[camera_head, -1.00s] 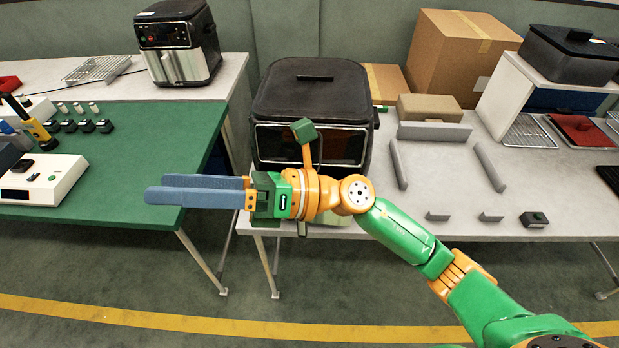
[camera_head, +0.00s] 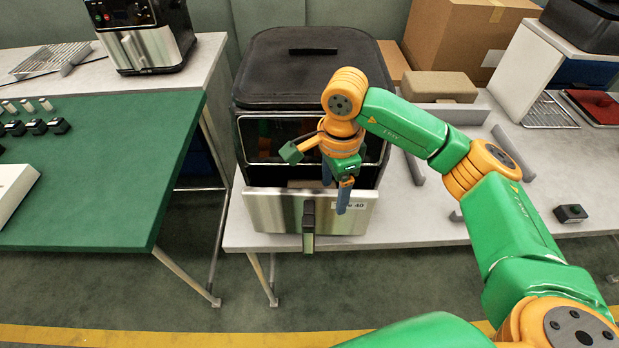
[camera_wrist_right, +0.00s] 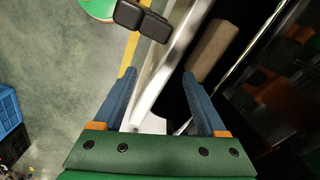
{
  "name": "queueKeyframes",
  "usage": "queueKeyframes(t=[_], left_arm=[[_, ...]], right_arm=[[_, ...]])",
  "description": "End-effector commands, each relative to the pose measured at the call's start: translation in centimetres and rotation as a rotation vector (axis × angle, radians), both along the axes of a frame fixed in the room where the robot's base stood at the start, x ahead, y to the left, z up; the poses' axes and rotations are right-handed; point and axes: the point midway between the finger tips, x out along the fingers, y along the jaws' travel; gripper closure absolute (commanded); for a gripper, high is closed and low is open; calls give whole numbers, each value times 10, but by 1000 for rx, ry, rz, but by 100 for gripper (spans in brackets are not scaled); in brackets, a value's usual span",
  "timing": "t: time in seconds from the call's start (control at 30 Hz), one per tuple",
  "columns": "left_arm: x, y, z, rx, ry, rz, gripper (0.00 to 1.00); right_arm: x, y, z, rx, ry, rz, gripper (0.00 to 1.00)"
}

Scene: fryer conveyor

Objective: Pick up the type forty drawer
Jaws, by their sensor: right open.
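The type forty drawer (camera_head: 272,212) is the steel-fronted drawer low in the black fryer (camera_head: 300,75), with a label ending in "40" and a dark upright handle (camera_head: 308,222) at its middle. My right gripper (camera_head: 337,197) is open and points down over the drawer's top edge, to the right of the handle. In the right wrist view, the drawer's steel rim (camera_wrist_right: 172,68) runs between the two blue fingers (camera_wrist_right: 160,105), and the dark handle (camera_wrist_right: 142,18) shows above them. A brown block (camera_wrist_right: 213,50) shows inside the drawer. Whether the fingers touch the rim is unclear. My left gripper is not in view.
A second fryer (camera_head: 145,35) stands on the left table behind the green mat (camera_head: 110,150). Grey bars (camera_head: 414,168), a small black block (camera_head: 570,213) and a brown box (camera_head: 440,86) are on the grey table right of the fryer. Floor in front is free.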

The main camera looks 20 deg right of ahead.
Motion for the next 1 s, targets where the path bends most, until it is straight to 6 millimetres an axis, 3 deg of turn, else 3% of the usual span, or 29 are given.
queueKeyframes(t=[0.03,0.13,0.27,0.47,0.73,0.77,1.0], left_arm=[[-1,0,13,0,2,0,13],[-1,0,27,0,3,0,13],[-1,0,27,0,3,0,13],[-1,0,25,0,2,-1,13],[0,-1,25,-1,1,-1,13],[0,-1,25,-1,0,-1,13],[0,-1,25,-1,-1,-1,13]], right_arm=[[-4,2,-2,1,7,2,26],[-9,5,-22,1,8,3,26],[-7,5,-43,2,3,1,26],[-6,5,-47,3,-1,2,26],[-6,6,-47,4,0,2,96],[-6,6,-47,4,0,2,100],[-6,6,-46,4,0,3,100]])
